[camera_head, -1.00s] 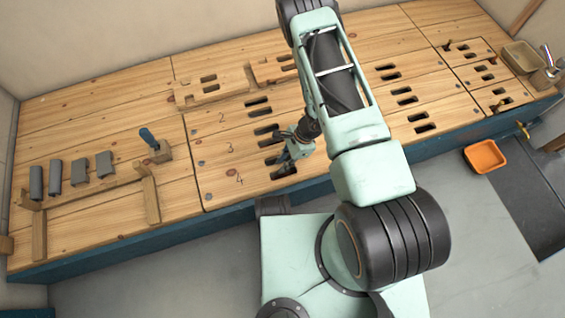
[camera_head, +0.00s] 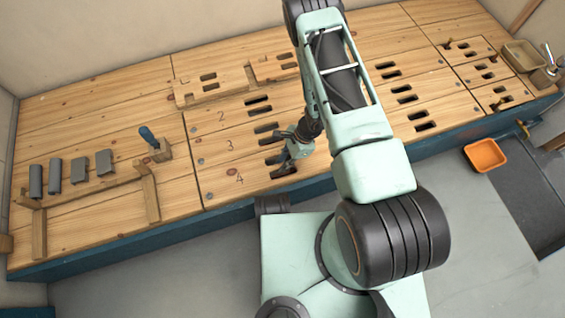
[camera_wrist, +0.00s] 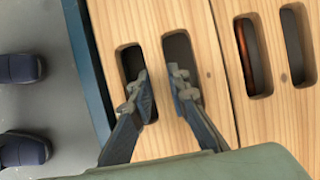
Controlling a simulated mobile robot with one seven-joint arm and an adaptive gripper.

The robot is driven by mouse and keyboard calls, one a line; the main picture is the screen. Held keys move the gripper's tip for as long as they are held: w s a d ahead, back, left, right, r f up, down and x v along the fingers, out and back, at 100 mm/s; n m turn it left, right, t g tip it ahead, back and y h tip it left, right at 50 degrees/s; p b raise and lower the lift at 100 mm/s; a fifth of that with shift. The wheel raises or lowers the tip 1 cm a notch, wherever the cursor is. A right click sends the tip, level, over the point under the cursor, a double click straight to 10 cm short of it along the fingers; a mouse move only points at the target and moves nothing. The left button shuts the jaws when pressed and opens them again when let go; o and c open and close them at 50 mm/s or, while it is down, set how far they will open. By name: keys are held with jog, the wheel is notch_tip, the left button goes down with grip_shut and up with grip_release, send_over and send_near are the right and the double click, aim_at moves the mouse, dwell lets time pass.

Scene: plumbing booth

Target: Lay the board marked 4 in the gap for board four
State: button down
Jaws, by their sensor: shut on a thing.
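The board marked 4 (camera_head: 222,188) is a pale wooden plank at the front edge of the bench, with a handwritten 4 and two dark slots. It looks about level with the planks around it; I cannot tell if it is fully seated. My gripper (camera_head: 284,160) is over its slots. In the wrist view my gripper (camera_wrist: 163,92) has one finger at each slot and is shut on the wooden strip between them. The board (camera_wrist: 158,45) shows a thin seam along its right side there. The gap for board four is not visible beneath the board.
Boards marked 2 (camera_head: 205,121) and 3 (camera_head: 212,151) lie behind. A slotted wooden piece (camera_head: 190,97) sits at the back. Several grey blocks (camera_head: 79,170), a blue-handled tool (camera_head: 147,135) and a wooden frame (camera_head: 150,198) are at left. An orange tray (camera_head: 486,156) is at right.

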jog(key=shift+f, duration=0.1)
jog(key=c, duration=1.8)
grip_release()
jog(key=shift+o, duration=0.2)
jog(key=v, duration=1.2)
jog(key=shift+d, duration=0.1)
